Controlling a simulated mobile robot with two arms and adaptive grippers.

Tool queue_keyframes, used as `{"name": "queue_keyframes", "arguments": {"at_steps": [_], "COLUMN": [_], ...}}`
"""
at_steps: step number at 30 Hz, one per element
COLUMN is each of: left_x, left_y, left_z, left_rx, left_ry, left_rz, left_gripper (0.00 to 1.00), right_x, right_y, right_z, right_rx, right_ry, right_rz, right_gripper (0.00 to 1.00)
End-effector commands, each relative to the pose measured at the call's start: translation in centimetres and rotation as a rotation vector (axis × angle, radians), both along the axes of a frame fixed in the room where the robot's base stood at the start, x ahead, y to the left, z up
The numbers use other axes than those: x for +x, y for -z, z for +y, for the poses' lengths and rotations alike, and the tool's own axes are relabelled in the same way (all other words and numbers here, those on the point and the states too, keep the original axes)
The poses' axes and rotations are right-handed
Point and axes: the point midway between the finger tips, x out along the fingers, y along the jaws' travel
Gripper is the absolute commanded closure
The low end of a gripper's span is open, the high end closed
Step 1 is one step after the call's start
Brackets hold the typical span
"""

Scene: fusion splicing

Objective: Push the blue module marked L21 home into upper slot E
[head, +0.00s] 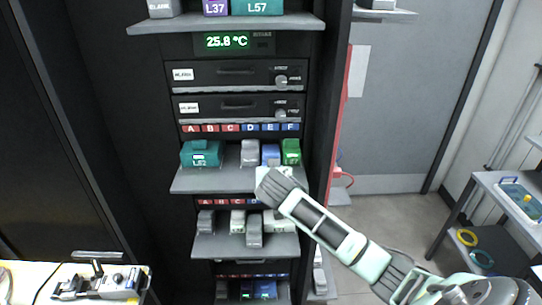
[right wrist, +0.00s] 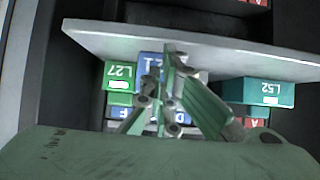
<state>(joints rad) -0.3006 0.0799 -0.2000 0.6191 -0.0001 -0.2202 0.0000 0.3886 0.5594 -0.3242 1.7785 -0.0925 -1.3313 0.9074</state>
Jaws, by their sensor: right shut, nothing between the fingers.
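The blue module (head: 270,155) stands on the upper shelf under the blue E label, between a grey module (head: 250,153) and a green one (head: 291,151). In the right wrist view, which is turned over, the blue module (right wrist: 146,59) shows part of its L21 label. There it reaches a little nearer the shelf edge than the green L27 module (right wrist: 118,72). My right gripper (head: 269,178) is shut and empty, just in front of the blue module; the fingers (right wrist: 170,75) cover part of it. I cannot tell whether they touch. My left gripper is not in view.
A teal L52 module (head: 201,154) stands at the left of the same shelf (head: 215,181). A lower shelf (head: 216,248) holds grey and whitish modules. Two black drawer units (head: 236,75) sit above. A bench with a device (head: 100,285) is at lower left.

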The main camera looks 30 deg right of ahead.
Motion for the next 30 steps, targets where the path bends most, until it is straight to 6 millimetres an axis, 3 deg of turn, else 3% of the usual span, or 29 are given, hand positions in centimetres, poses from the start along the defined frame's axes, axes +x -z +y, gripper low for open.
{"name": "queue_keyframes", "arguments": {"at_steps": [30], "left_x": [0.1], "left_y": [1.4], "left_z": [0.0], "left_rx": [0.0], "left_ry": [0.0], "left_rz": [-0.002], "left_gripper": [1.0], "right_x": [5.2], "right_y": [0.1], "right_z": [-3.2], "right_rx": [0.002], "right_ry": [0.001], "right_rz": [0.001], "right_gripper": [1.0]}}
